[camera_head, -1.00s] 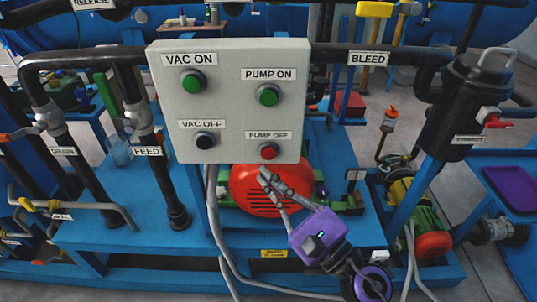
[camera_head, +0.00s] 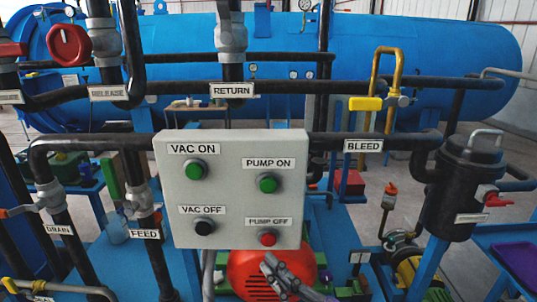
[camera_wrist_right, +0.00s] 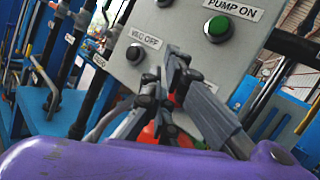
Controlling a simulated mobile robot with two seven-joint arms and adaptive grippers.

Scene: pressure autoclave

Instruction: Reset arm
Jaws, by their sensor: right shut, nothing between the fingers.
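My right gripper (camera_head: 275,270) shows at the bottom of the head view, just below the grey control box, in front of the red motor cover (camera_head: 245,272). Its fingers are together and hold nothing. In the right wrist view the closed fingers (camera_wrist_right: 172,75) point up toward the control box (camera_wrist_right: 165,20), and the purple gripper body fills the bottom. They overlap the lower part of the box in that view; I cannot tell the gap. My left gripper is not in view.
The control box (camera_head: 230,225) carries green VAC ON and PUMP ON buttons, a black VAC OFF button and a red PUMP OFF button (camera_head: 267,238). Black pipes flank it. A blue tank (camera_head: 420,60) lies behind. A black strainer (camera_head: 462,190) and purple tray (camera_head: 520,262) are at right.

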